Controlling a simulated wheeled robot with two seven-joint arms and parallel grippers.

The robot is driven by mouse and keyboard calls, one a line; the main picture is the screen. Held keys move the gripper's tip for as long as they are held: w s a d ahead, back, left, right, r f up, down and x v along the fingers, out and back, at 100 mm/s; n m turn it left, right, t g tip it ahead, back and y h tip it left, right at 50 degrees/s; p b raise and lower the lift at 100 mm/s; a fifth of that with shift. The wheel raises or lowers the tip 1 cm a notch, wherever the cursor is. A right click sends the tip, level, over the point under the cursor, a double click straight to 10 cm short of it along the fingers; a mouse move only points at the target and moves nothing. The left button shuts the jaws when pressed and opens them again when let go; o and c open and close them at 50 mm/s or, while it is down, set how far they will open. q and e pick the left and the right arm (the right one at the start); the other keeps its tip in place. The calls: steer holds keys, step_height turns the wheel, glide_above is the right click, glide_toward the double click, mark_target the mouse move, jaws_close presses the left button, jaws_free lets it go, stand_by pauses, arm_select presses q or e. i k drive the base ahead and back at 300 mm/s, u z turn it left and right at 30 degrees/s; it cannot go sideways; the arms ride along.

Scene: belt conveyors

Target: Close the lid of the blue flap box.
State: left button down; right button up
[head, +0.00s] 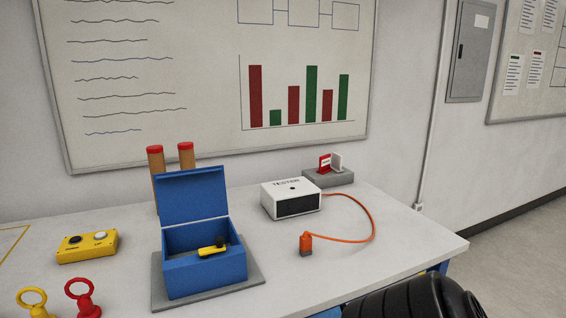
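The blue flap box (205,277) stands on a grey plate (160,291) on the table, left of the middle in the head view. Its blue lid (191,195) is open and stands about upright at the box's back edge. A yellow tool with a black end (212,250) lies in the box, near its front wall. Neither of my grippers is in view. Nothing touches the lid from the front.
Two brown cylinders with red tops (186,157) stand behind the lid. A yellow button box (87,246) and red (83,298) and yellow ring-handled pieces are at left. A white tester (291,198) with an orange cable and plug (306,244) is at right.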

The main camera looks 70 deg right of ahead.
mark_target(192, 196)
steer(key=z, duration=2.35)
